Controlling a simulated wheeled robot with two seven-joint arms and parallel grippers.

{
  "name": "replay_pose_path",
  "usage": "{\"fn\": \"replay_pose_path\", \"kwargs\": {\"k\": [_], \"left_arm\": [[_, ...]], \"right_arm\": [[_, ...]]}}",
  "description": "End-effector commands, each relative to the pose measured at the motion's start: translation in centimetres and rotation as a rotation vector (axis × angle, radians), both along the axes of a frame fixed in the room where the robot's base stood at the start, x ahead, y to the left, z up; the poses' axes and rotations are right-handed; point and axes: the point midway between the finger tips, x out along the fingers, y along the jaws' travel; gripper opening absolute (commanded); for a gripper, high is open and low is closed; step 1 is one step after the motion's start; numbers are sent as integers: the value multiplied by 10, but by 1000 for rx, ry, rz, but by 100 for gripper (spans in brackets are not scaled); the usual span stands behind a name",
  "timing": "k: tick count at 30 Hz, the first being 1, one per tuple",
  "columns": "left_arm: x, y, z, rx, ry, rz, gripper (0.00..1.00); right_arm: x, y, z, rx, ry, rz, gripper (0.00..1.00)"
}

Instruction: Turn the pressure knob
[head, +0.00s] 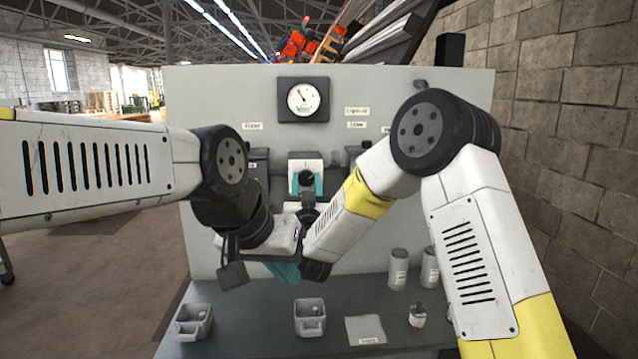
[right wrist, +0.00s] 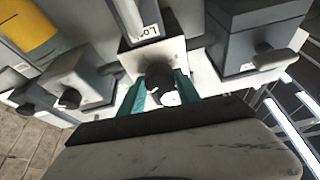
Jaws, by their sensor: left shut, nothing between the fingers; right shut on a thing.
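The pressure gauge (head: 304,99) is a white dial in a dark square frame high on the grey panel (head: 215,100). Below it, a dark round knob (head: 306,179) stands out from a white block (head: 304,158). The knob also shows in the right wrist view (right wrist: 159,78). My right gripper (head: 306,188) is shut on this knob, one teal finger on each side, as the right wrist view (right wrist: 160,92) shows. My left gripper (head: 286,272) is lower, in front of the panel above the bench; its teal fingers are shut and empty, partly hidden.
The grey bench (head: 250,335) carries a left bin (head: 180,330), a middle bin (head: 309,328), a labelled plate (head: 365,330), a small bottle (head: 417,318) and two canisters. My arms cross close together before the panel.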

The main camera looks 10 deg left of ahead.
Motion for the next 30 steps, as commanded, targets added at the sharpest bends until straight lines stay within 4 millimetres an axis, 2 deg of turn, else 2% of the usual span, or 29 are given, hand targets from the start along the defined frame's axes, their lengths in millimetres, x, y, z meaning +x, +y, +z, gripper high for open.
{"fn": "replay_pose_path", "kwargs": {"k": [11,30], "left_arm": [[0,0,0,0,0,0,0],[0,0,0,0,0,0,0]], "right_arm": [[0,1,0,84,24,1,0],[-1,3,0,534,155,1,0]]}}
